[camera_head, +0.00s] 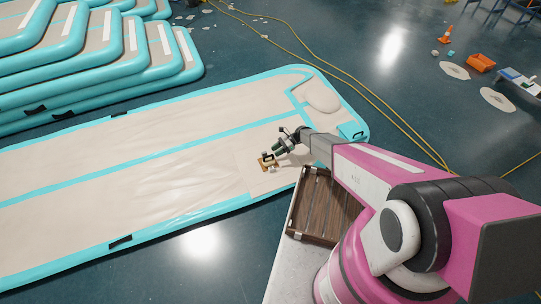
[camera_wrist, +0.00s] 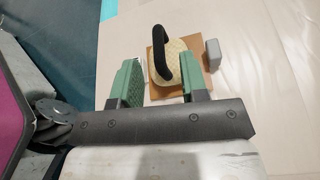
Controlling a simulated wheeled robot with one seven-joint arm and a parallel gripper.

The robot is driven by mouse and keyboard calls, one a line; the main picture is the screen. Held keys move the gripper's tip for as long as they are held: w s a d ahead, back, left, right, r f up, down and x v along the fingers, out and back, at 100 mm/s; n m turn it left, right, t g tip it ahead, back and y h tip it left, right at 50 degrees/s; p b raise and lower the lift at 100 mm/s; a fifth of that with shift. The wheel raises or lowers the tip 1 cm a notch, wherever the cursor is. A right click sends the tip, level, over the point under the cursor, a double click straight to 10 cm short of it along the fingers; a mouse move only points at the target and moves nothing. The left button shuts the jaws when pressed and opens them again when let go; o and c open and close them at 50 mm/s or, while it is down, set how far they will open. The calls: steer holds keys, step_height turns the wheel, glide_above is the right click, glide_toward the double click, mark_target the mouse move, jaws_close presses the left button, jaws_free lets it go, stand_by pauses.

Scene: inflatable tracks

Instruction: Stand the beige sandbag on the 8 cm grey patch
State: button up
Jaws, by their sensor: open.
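The beige sandbag (camera_wrist: 172,67) has a black strap handle on top. It sits on a brown square (camera_wrist: 157,90) on the pale track; in the head view the sandbag (camera_head: 265,160) is small, at the end of my arm. My gripper (camera_head: 278,151) is open, with its two green fingers on either side of the sandbag in the wrist view. I cannot tell how far the fingertips are above it. A small grey block (camera_wrist: 212,55) lies just right of the brown square. I cannot clearly make out a flat grey patch.
The inflatable track (camera_head: 130,170) has turquoise edges and a wide bare surface to the left. A dark wooden crate or panel (camera_head: 325,205) is beneath my arm. Stacked tracks (camera_head: 100,70) stand at upper left. Yellow cables (camera_head: 345,85) run across the floor behind.

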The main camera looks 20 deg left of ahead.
steer(key=v, duration=0.7)
steer(key=s+d+r+n+t+h, duration=0.3)
steer(key=s+d+r+n, duration=0.1)
steer(key=d+r, duration=0.8)
steer(key=s+d+r+n+t+h, duration=0.3)
steer(key=s+d+r, duration=0.3)
steer(key=d+r, duration=0.7)
steer(key=s+d+r+n+t+h, duration=0.3)
steer(key=s+d+r+n+h, duration=0.1)
steer(key=d+r, duration=0.9)
steer(key=shift+s+r+n, duration=0.3)
steer(key=shift+s+r, duration=0.2)
steer(key=shift+a, duration=0.1)
